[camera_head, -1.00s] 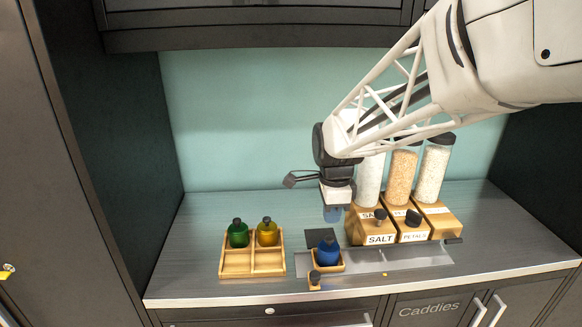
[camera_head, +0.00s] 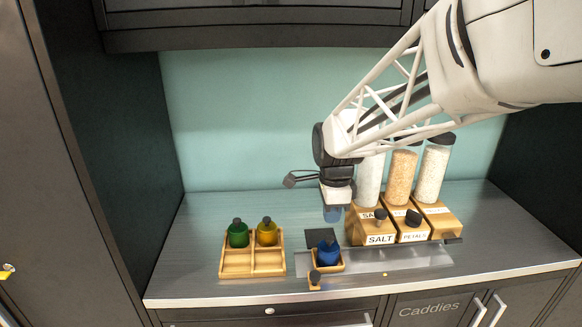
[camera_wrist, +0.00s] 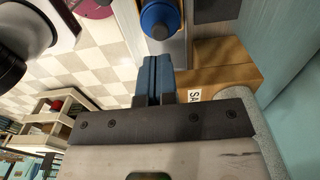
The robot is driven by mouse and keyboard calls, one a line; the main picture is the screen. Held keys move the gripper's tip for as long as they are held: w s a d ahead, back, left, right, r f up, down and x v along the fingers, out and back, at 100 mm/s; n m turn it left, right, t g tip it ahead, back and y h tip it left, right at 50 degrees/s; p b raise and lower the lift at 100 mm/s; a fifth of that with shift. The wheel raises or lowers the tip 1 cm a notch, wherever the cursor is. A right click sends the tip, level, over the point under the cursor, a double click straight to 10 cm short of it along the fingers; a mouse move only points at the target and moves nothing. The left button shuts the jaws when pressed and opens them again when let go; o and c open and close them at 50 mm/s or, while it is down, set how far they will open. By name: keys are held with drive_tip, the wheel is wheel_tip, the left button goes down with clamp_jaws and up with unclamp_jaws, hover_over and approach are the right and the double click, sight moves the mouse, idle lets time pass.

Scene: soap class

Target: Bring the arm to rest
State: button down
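My gripper (camera_head: 332,214) hangs pointing down above the counter (camera_head: 200,275), behind and above a blue bottle (camera_head: 328,254). Its blue fingers also show in the wrist view (camera_wrist: 153,75), side by side with nothing visible between them, so it looks shut and empty. My arm reaches in from the upper right. The blue bottle stands in a small wooden holder (camera_head: 340,268), apart from my fingers; its round dark cap shows in the wrist view (camera_wrist: 160,30).
A wooden caddy (camera_head: 237,270) at left holds a green bottle (camera_head: 238,235) and a yellow bottle (camera_head: 267,233) in its back compartments. Wooden dispensers, one labelled SALT (camera_head: 380,239), with tall filled cylinders stand at right. The counter's left and back left are clear.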

sight(330, 238)
drive_tip(key=shift+f, duration=2.75)
idle(0.4)
drive_tip(key=shift+r, duration=0.2)
drive_tip(key=shift+r, duration=3.35)
drive_tip(key=s+d+r+n+t, duration=0.1)
drive_tip(key=s+d+n, duration=0.1)
drive_tip(key=s+n, duration=0.7)
drive_tip(key=s+d+r+n+t, duration=0.1)
drive_tip(key=s+d+n, duration=0.1)
drive_tip(key=s+n, duration=0.6)
drive_tip(key=s, duration=0.7)
drive_tip(key=shift+r+n+t, duration=0.15)
drive_tip(key=shift+n+t, duration=0.15)
drive_tip(key=shift+n, duration=0.1)
